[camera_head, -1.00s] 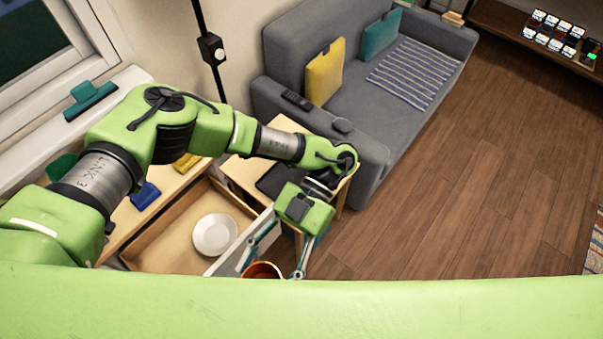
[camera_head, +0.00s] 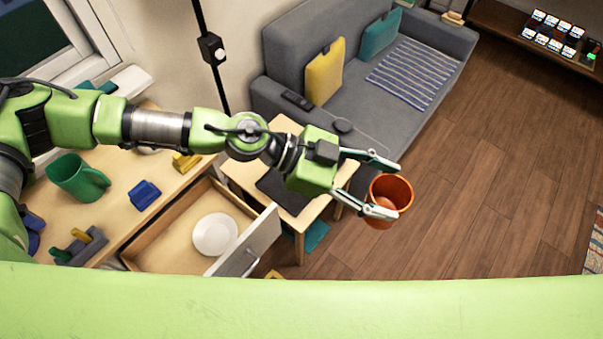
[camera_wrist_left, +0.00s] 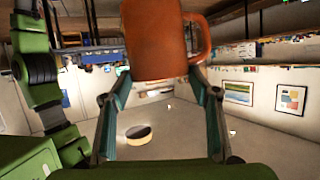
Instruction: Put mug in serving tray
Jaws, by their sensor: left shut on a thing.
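My left gripper (camera_head: 391,190) is shut on an orange-brown mug (camera_head: 394,192), with a finger on either side. The mug is held up in the air, to the right of the small wooden table, with the floor behind it in the head view. In the left wrist view the mug (camera_wrist_left: 155,40) sits between the fingertips, its handle to the right. I cannot make out a serving tray for certain; a dark flat thing (camera_head: 287,192) lies on the small table, partly hidden by my arm. My right gripper is not in view.
An open drawer (camera_head: 263,243) holding a white plate (camera_head: 214,234) juts from the wooden cabinet (camera_head: 118,172). A grey sofa (camera_head: 288,52) is behind the small table (camera_head: 240,172).

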